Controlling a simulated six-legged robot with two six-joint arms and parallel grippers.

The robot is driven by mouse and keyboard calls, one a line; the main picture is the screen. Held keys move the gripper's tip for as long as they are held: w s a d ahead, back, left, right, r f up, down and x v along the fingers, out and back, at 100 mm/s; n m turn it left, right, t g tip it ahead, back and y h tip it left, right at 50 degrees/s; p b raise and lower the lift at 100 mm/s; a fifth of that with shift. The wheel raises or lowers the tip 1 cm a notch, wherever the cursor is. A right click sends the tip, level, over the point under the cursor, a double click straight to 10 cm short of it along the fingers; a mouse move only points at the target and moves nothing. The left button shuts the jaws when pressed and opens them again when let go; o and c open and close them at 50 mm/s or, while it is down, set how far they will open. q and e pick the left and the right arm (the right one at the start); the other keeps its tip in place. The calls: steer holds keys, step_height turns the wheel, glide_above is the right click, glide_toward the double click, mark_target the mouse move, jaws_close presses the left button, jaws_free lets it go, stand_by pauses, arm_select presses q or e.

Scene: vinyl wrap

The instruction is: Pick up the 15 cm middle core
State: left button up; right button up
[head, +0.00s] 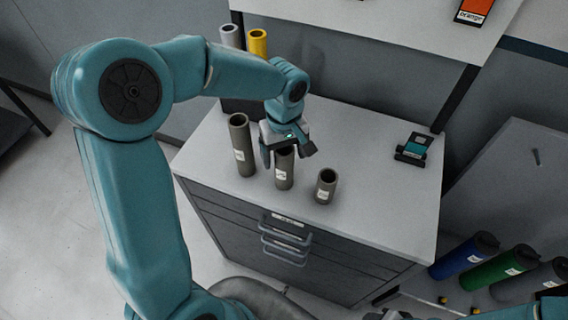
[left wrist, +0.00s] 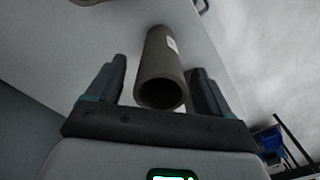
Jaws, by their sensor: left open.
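Three brown-grey cardboard cores stand upright in a row on the white cabinet top. The middle core (head: 284,172) is between the tall core (head: 242,146) on the left and the short core (head: 326,187) on the right. My left gripper (head: 287,153) is at the top of the middle core and partly hides its upper end. In the left wrist view one core (left wrist: 162,70) shows its open end between my left gripper's spread fingers (left wrist: 155,88); a white label is on its side. The left gripper is open. My right gripper is not in view.
A small dark and teal device (head: 412,148) lies on the cabinet top (head: 370,195) at the right. Blue, green and grey rolls (head: 490,268) lie at the lower right. The top between short core and device is clear.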

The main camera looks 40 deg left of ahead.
arm_select(q)
steer(key=shift+s+d, duration=0.1)
steer(key=shift+d, duration=0.05)
steer(key=shift+c, duration=0.4)
steer(key=shift+f, duration=0.1)
steer(key=c, duration=1.4)
steer(key=shift+o, duration=0.2)
